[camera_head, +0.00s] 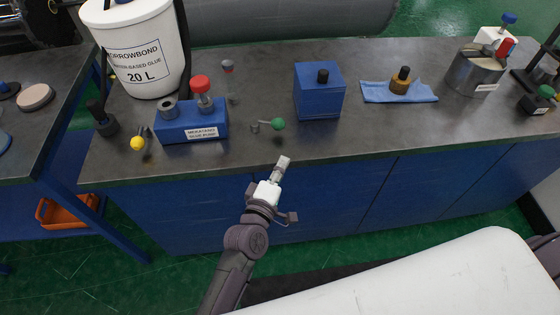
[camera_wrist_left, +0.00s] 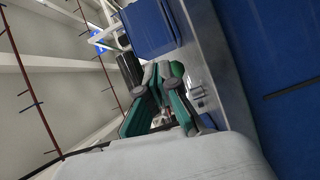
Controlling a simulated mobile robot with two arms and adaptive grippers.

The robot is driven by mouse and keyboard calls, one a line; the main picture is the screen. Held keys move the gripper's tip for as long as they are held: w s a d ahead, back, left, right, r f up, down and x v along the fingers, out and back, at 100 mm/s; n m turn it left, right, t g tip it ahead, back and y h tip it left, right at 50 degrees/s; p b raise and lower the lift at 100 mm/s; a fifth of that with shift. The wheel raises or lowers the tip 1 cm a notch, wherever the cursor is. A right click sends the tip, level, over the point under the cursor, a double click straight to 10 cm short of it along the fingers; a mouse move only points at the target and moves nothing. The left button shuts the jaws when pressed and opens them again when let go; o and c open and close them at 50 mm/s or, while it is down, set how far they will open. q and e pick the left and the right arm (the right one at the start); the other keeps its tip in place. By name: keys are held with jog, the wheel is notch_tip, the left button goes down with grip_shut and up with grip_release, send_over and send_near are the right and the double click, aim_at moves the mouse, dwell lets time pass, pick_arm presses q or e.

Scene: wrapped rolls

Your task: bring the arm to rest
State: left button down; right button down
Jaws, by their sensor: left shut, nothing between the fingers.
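My left gripper (camera_head: 283,163) is shut and empty. In the head view its tip overlaps the front edge of the dark bench top (camera_head: 340,150), with the arm rising from below in front of the blue cabinet. I cannot tell its exact gap to the edge. The left wrist view shows its green-sided fingers (camera_wrist_left: 164,72) close together with nothing held. My right gripper is in neither view.
Nearest the gripper on the bench lies a green-knobbed part (camera_head: 278,124). Also there are a blue pump block (camera_head: 190,122), a blue box (camera_head: 319,92), a blue cloth (camera_head: 415,97) and a white glue bucket (camera_head: 140,60). Free floor (camera_head: 110,270) shows at lower left.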

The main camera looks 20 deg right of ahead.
pick_arm(q)
jog(key=s+a+f+m+g+y, duration=0.2)
jog(key=s+a+f, duration=0.25)
jog(key=f, duration=0.55)
jog(key=s+a+f+m+g+y, duration=0.25)
jog(key=a+f, duration=0.35)
jog(key=f, duration=0.5)
jog(key=s+a+f+m+g+y, duration=0.1)
jog(key=s+a+f, duration=0.35)
jog(key=f, duration=0.55)
jog(key=s+a+f+m+g+y, duration=0.1)
jog(key=s+a+f+m+g, duration=0.1)
jog(key=s+a+f, duration=0.3)
jog(key=s+a+f+m+g+y, duration=0.2)
jog(key=s+a+f, duration=0.3)
jog(key=s+a, duration=0.4)
jog(key=s+a+f+m+g+y, duration=0.2)
jog(key=s+a+f, duration=0.4)
jog(key=s, duration=0.9)
jog(key=shift+s+a+g, duration=0.2)
jog(key=shift+a+g, duration=0.55)
jog(key=shift+a, duration=0.05)
